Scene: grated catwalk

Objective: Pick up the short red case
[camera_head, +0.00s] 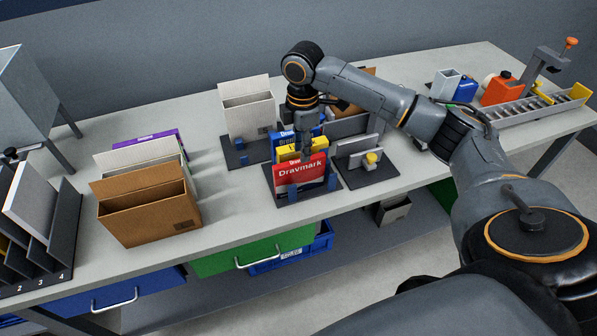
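The short red case (297,172), lettered "Dravmark", stands upright at the front of a dark rack with blue posts (320,188). A yellow case (318,146) and a blue case (283,138) stand close behind it in the same rack. My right gripper (306,153) points down from above, over the back of the red case and in front of the yellow and blue ones. Its fingers are small and dark here, so I cannot tell whether they are apart, or whether they touch the red case. My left gripper is not in view.
A cardboard box (150,212) stands on the bench at the left, and a white box (247,110) behind the rack. The bench between cardboard box and rack is clear.

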